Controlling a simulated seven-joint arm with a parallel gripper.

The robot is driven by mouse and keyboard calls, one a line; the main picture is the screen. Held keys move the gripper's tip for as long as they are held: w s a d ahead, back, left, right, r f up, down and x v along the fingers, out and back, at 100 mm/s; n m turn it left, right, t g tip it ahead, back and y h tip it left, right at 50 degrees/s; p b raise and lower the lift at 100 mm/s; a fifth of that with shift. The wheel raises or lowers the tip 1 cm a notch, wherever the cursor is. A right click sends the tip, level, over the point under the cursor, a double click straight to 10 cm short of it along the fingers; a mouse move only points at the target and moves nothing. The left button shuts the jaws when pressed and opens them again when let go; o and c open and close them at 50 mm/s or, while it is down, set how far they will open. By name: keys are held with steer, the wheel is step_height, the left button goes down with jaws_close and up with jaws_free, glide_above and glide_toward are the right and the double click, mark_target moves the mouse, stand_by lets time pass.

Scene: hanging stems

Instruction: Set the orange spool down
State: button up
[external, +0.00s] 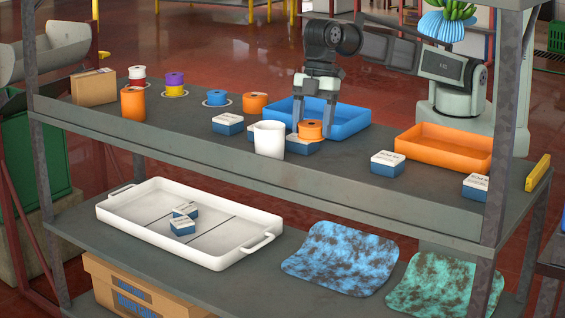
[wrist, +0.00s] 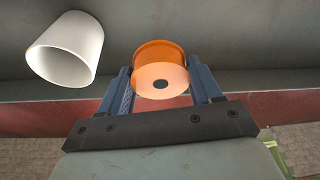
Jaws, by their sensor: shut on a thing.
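My gripper (external: 313,121) is shut on an orange spool (external: 310,131) above the upper shelf. In the wrist view the spool (wrist: 160,72) sits between my two fingers, its pale round end with a dark centre hole facing the camera. A blue-and-white box (external: 303,147) shows just below the held spool in the external view; I cannot tell whether they touch. Another orange spool (external: 254,103) stands farther left on the shelf, and a taller orange one (external: 132,104) stands near the left end.
A white cup (external: 269,139) stands close left of my gripper; it also shows in the wrist view (wrist: 68,48). A blue tray (external: 345,126) lies behind, an orange tray (external: 440,151) to the right. A blue-and-white box (external: 387,164) stands nearer; bare shelf lies between.

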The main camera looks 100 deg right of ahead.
steer(key=shift+f, duration=3.95)
steer(key=shift+f, duration=0.1)
steer(key=o, duration=1.1)
steer(key=v, duration=1.2)
steer(key=shift+w+d, duration=0.1)
